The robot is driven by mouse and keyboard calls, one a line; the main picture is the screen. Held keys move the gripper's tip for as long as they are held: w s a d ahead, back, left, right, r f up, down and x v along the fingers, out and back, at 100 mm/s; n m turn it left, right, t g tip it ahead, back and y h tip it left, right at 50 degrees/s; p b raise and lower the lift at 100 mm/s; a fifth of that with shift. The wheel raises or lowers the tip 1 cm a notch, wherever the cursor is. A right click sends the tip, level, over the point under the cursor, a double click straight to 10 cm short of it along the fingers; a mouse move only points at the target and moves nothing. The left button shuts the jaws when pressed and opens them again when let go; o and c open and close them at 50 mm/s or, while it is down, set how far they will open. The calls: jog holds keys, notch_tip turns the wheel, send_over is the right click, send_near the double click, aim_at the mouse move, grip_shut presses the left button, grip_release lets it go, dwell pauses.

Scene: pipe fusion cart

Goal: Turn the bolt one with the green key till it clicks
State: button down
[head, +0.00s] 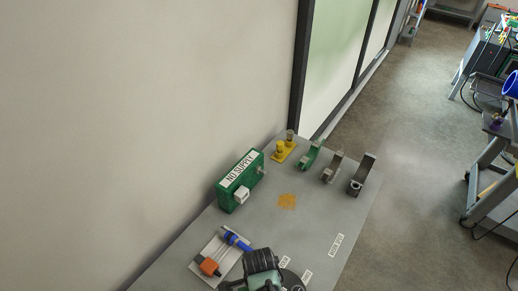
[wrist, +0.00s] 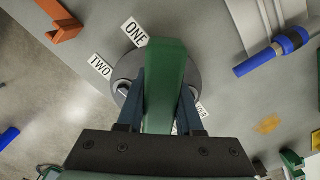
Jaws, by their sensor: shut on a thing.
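My gripper (wrist: 163,84) is shut on the green key (wrist: 165,65), a thick green bar between its two dark blue fingers. In the wrist view the key stands over a round grey flange (wrist: 196,75) on the table, near the label ONE (wrist: 135,32). Bolt one is not visible; the key hides that part of the flange. I cannot tell whether the key touches a bolt. A pale bolt head (wrist: 122,90) shows on the flange's left side near the label TWO (wrist: 101,66). In the head view my arm covers most of the flange.
A tray with a blue-and-orange tool (head: 237,240) lies left of my arm. A green NO SUPPLY box (head: 240,182) stands behind it. Yellow, green and grey holders (head: 334,168) line the table's far end. An orange patch (head: 287,201) marks clear tabletop between them.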

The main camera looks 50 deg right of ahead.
dwell(0.3)
jog(key=shift+m+p, duration=0.3)
jog(key=shift+m, duration=1.3)
jog(key=shift+r+m, duration=0.1)
jog(key=shift+m, duration=0.4)
jog(key=shift+m+p, duration=0.3)
jog(key=shift+m, duration=0.7)
